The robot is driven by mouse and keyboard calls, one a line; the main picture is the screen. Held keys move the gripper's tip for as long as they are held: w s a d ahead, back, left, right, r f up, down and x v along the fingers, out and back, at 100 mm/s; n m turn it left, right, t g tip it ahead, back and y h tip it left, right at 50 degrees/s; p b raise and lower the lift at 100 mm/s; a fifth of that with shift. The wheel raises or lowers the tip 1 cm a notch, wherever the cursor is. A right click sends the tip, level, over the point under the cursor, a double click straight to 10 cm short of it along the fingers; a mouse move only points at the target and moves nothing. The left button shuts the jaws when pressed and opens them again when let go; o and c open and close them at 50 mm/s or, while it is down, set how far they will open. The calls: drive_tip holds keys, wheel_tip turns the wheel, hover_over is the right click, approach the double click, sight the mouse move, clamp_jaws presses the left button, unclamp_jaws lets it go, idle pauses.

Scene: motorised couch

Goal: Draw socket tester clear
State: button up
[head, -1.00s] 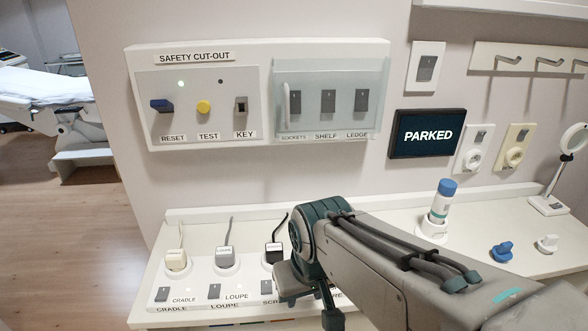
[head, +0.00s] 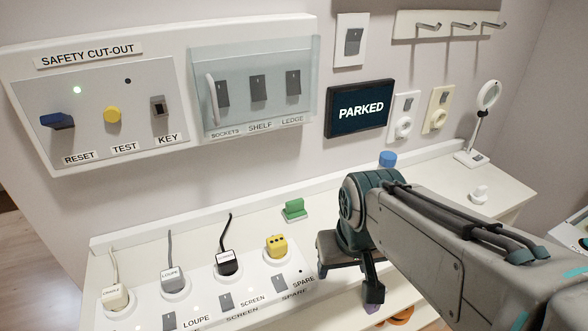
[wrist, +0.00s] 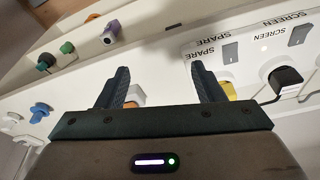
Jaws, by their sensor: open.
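A yellow block with dark dots, which looks like the socket tester (head: 276,246), sits in the SPARE socket at the right end of the socket strip (head: 205,312). My gripper (head: 350,280) is open, to the right of the tester and apart from it in the head view. In the wrist view my open fingers (wrist: 160,72) have no tester between them. A yellow part of the tester (wrist: 230,90) shows just beside the right finger, which partly hides it.
CRADLE, LOUPE and SCREEN plugs (head: 228,261) fill the sockets left of the tester. A green block (head: 293,210) stands behind it on the ledge. The safety cut-out panel (head: 110,112) and the PARKED screen (head: 358,108) are on the wall. A purple knob (wrist: 111,30) shows in the wrist view.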

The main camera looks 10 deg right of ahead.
drive_tip(key=w+a+r+n+g+p, duration=0.1)
drive_tip(key=w+a+r+n+p, duration=0.15)
drive_tip(key=w+a+r, duration=0.3)
drive_tip(key=g+p, duration=0.2)
approach(277, 240)
drive_tip(key=shift+n, duration=0.25)
wheel_tip(277, 240, down, 11)
drive_tip(key=shift+s+r+p, duration=0.1)
drive_tip(key=shift+r+p, duration=0.05)
drive_tip(key=shift+p, duration=0.4)
drive_tip(key=c, duration=0.7)
drive_tip(key=o, duration=0.7)
drive_tip(key=shift+a, duration=0.1)
drive_tip(key=shift+r, duration=0.1)
